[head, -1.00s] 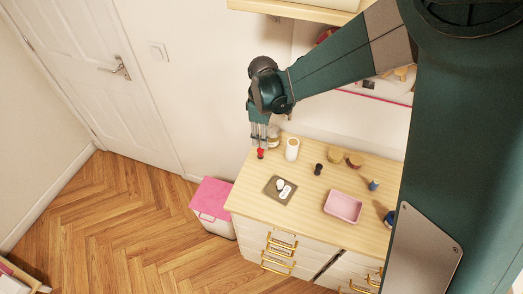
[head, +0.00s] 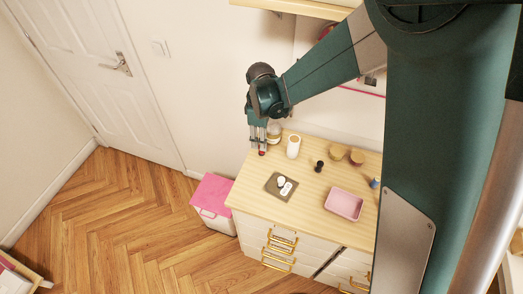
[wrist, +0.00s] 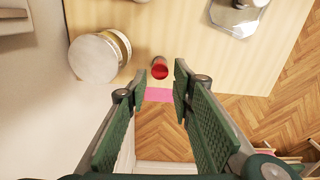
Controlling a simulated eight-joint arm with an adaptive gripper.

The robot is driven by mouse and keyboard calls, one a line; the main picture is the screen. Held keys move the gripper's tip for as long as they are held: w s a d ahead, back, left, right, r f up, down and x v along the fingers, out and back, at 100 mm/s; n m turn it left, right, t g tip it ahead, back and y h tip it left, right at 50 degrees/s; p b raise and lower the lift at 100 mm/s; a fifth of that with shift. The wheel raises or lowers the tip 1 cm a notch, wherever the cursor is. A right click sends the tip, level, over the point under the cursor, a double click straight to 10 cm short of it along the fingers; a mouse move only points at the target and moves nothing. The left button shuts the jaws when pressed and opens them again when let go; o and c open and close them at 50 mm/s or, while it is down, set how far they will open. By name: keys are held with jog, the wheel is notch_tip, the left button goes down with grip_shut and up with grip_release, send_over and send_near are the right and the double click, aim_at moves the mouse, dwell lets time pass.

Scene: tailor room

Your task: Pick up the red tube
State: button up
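The red tube (head: 262,153) is a small red thing near the back left edge of the wooden counter top, mostly covered by my gripper (head: 257,140) in the head view. In the wrist view the red tube (wrist: 160,68) stands just beyond my fingertips, its round red end facing the camera. My gripper (wrist: 158,88) is open, with one green-padded finger on each side and a gap in line with the tube. Nothing shows between the pads. How far the fingertips are from the tube in height is hard to tell.
A lidded jar (wrist: 95,57) stands close left of the tube in the wrist view. A white cylinder (head: 293,147), a dark tray (head: 271,188) with small white items, a black bottle (head: 319,166) and a pink tray (head: 343,204) share the counter. A pink-lidded bin (head: 210,192) stands beside it.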

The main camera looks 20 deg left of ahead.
jog(key=shift+f, duration=0.15)
jog(key=shift+d+f, duration=0.15)
jog(key=shift+f, duration=2.3)
jog(key=c, duration=0.6)
